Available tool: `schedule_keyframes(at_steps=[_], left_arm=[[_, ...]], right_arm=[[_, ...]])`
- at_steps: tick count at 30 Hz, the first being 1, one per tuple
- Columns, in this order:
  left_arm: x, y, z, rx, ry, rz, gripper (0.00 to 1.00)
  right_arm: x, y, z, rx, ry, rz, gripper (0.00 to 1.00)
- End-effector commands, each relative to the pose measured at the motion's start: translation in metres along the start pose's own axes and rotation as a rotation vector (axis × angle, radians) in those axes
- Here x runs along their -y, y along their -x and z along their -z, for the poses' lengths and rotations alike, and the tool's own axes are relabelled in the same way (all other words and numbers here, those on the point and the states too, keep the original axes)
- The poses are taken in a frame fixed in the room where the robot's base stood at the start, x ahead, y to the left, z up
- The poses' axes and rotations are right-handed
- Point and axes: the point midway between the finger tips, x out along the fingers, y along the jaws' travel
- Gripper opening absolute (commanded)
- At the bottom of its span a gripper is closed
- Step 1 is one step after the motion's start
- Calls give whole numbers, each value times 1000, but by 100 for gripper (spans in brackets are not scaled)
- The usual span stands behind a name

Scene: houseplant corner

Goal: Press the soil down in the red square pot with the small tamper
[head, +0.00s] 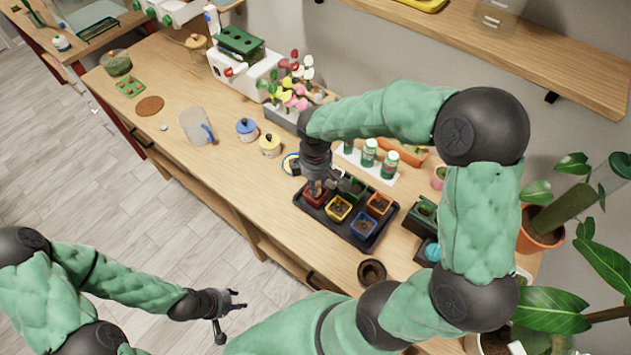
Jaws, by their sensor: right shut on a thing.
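A yellow pot (338,209), a blue pot (363,225), an orange pot (379,203) and a green pot share the tray. Green-white bottles (369,153) stand behind it. Blue (246,129) and yellow (270,145) lidded jars stand left.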

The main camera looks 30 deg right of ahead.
Motion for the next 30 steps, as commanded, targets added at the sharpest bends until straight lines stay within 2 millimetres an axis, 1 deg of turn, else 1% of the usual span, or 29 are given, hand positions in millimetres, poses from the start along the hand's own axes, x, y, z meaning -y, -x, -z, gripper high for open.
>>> schedule_keyframes(at_steps=[24, 30], left_arm=[[2, -6, 0, 0, 0, 0, 40], [2, -5, 0, 0, 0, 0, 40]], right_arm=[[0, -9, 0, 0, 0, 0, 1], [0, -9, 0, 0, 0, 0, 1]])
